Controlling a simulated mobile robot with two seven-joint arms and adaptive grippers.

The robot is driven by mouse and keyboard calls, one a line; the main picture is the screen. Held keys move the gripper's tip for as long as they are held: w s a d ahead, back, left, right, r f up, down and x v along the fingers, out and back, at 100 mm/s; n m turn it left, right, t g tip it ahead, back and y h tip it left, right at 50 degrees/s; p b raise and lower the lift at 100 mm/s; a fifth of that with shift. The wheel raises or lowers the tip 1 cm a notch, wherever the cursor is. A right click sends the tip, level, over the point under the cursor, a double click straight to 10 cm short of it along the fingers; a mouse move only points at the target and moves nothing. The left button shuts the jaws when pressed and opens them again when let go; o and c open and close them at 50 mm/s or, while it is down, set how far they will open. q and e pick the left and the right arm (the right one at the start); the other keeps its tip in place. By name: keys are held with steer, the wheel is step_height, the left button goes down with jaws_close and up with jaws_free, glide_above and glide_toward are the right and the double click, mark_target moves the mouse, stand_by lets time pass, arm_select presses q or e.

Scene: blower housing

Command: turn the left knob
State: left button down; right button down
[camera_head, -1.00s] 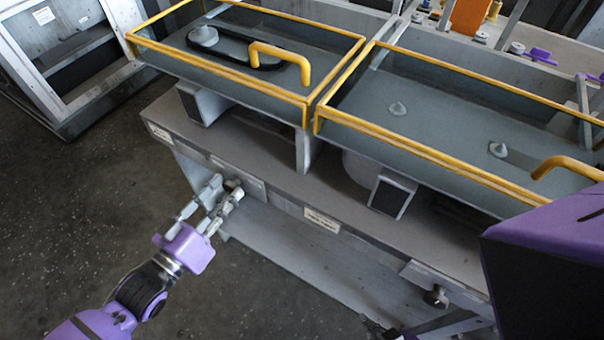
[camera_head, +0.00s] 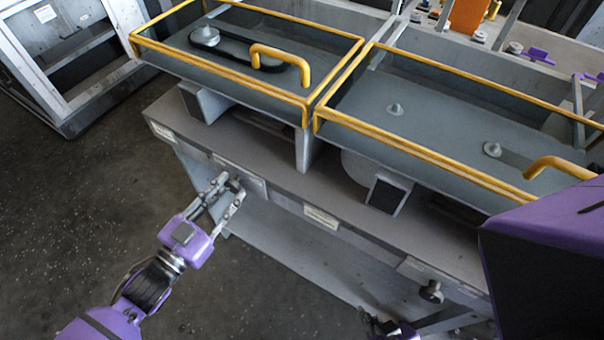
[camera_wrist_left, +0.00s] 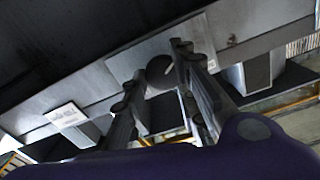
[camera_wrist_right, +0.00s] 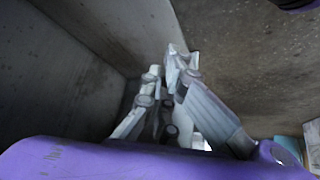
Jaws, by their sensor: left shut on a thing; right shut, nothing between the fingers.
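The left knob (camera_head: 235,184) is a small dark round knob on a plate at the left end of the machine's front face. My left gripper (camera_head: 230,189) is shut on it, one finger on each side. In the left wrist view the dark knob (camera_wrist_left: 160,70) shows between the fingertips (camera_wrist_left: 160,62), with a pale line on its face. My right gripper (camera_wrist_right: 170,72) is shut and empty in its wrist view, low beside a grey panel; only part of it shows at the bottom of the head view (camera_head: 375,325).
A second knob (camera_head: 431,292) sits on the front face at the right. Above are two yellow-framed covers (camera_head: 310,95) with yellow handles (camera_head: 282,56). Dark floor (camera_head: 80,215) lies open at the left.

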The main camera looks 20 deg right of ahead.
arm_select(q)
steer(key=shift+s+d+f, duration=0.1)
steer(key=shift+s+d, duration=0.1)
steer(key=shift+s, duration=0.1)
arm_select(e)
steer(key=shift+w+r, duration=0.1)
steer(key=shift+w, duration=0.1)
arm_select(q)
steer(key=c, duration=1.6)
jaws_free()
steer(key=shift+c, duration=0.2)
steer(key=shift+o, duration=0.5)
steer(key=shift+a, duration=0.15)
steer(key=v, duration=1.1)
steer(key=shift+s+a, duration=0.2)
steer(key=shift+a, duration=0.1)
arm_select(e)
steer(key=shift+w+a+r+t, duration=0.1)
steer(key=shift+w+t, duration=0.05)
steer(key=shift+w, duration=0.3)
steer(key=shift+w+a+r+t, duration=0.1)
steer(key=shift+w+t, duration=0.05)
steer(key=shift+w, duration=0.3)
steer(key=shift+s, duration=0.15)
